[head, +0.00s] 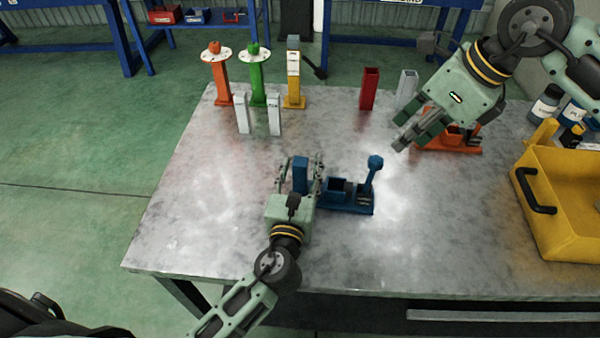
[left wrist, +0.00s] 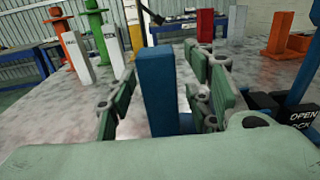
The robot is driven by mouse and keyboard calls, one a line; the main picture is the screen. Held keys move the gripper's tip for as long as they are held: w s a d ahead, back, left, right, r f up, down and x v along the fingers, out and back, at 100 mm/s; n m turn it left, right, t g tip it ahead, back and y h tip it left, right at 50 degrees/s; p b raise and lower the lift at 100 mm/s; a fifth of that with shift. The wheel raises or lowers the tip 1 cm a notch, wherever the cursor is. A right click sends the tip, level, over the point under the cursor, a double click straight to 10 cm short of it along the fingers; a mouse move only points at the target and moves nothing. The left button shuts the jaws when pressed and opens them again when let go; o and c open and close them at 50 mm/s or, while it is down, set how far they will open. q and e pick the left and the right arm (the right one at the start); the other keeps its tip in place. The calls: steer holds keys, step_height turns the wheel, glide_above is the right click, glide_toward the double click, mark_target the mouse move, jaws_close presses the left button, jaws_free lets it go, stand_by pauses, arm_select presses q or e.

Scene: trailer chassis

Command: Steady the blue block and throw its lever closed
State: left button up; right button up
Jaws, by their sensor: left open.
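The blue block (head: 345,209) is a low blue base on the table. An upright blue post (head: 300,170) rises at its left end, and a lever (head: 375,163) with a round knob stands up at its right end. My left gripper (head: 302,163) is open, with its fingers on either side of the post. In the left wrist view the post (left wrist: 158,92) stands between the spread fingers, and a black label reading OPEN (left wrist: 298,116) shows by the lever. My right gripper (head: 412,138) is above the table, behind and right of the lever, apart from it; its finger gap is unclear.
An orange fixture (head: 450,148) sits behind my right gripper. A yellow bin (head: 560,215) stands at the right. Orange (head: 222,82), green (head: 257,82) and yellow (head: 293,80) stands, white blocks (head: 274,114) and a red block (head: 370,88) stand at the back. The table's front left is clear.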

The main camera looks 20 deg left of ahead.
arm_select(q)
steer(key=shift+c, duration=0.2)
jaws_close()
arm_select(e)
steer(key=shift+c, duration=0.4)
